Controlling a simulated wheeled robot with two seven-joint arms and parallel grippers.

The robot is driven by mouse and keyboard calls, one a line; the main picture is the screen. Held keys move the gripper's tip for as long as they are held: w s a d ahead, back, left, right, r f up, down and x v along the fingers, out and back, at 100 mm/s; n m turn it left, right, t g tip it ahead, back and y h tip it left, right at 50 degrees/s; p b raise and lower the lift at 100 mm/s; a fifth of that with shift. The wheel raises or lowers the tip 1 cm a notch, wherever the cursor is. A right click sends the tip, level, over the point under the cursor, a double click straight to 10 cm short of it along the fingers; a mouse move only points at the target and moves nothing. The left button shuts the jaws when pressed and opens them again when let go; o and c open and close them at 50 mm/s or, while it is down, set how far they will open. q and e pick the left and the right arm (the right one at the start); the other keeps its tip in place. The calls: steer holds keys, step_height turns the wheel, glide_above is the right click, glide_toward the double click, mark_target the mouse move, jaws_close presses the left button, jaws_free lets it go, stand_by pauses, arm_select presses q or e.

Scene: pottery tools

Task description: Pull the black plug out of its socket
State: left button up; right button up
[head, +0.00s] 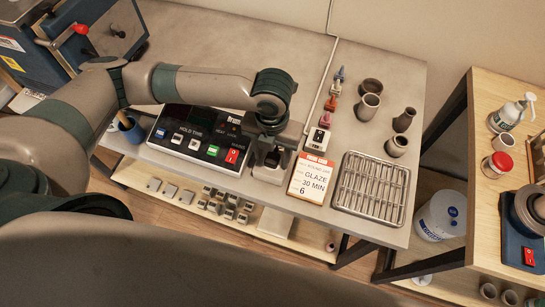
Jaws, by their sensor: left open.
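My left gripper (271,148) reaches in over the table and points down, open, just right of the control box. Below it is a small pale block (268,174) with a dark piece on top, partly hidden by the gripper; this may be the black plug in its socket, but I cannot tell for sure. I cannot tell whether the fingers touch it. A white outlet box (318,138) with dark openings sits to the right, with a pale cord running up from it. My right gripper is not in view.
The control box (198,139) with buttons is close on the left. An orange-and-white glaze card (311,177) and a metal rack (371,188) lie to the right. Small pots (368,106) and coloured cones (331,104) stand behind. The back of the table is clear.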

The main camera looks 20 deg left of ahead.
mark_target(272, 157)
arm_select(q)
steer(key=shift+p, duration=0.35)
stand_by(0.4)
jaws_close()
steer(key=shift+r, duration=0.15)
steer(key=shift+r+p, duration=2.7)
steer(key=shift+r, duration=0.15)
